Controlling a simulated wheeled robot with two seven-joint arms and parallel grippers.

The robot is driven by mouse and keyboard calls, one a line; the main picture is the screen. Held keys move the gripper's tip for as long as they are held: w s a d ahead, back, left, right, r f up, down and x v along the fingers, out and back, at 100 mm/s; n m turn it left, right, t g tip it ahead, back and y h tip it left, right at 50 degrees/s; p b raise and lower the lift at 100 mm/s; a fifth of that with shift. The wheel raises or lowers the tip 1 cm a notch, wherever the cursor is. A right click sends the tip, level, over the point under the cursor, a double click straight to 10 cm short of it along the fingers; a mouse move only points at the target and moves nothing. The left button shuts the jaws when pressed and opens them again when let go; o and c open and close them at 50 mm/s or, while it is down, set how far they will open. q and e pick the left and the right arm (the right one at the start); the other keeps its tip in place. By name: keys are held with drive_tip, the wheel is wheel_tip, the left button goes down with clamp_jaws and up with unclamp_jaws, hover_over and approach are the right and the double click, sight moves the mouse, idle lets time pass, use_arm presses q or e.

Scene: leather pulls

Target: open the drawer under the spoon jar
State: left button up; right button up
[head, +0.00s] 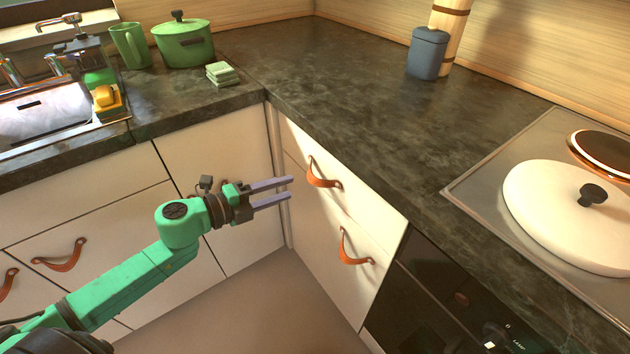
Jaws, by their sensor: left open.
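A blue-grey jar (428,53) stands on the dark counter at the back right. I cannot make out spoons in it. In the cabinet below the counter, left of the oven, a cream upper drawer (362,207) has a brown leather pull (323,173). The drawer looks shut. A lower front (312,232) beneath it has its own leather pull (354,248) and also looks shut. My left gripper (291,188) is open and empty, its fingers pointing right, a little left of the upper pull in the picture. They look apart from it. My right gripper is out of view.
A white lid (560,215) covers much of the hob at the right, above the black oven (445,295). Left cabinets carry another leather pull (62,255). A green pot (184,42), mug (130,46) and sink (45,120) are at upper left. Floor (255,300) before the drawers is clear.

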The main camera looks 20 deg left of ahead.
sight(312, 177)
use_arm(q)
drive_tip(key=x, duration=0.9)
drive_tip(key=shift+a+f+p, duration=0.1)
drive_tip(key=shift+p, duration=0.3)
clamp_jaws()
drive_tip(key=shift+s, duration=0.1)
idle(0.6)
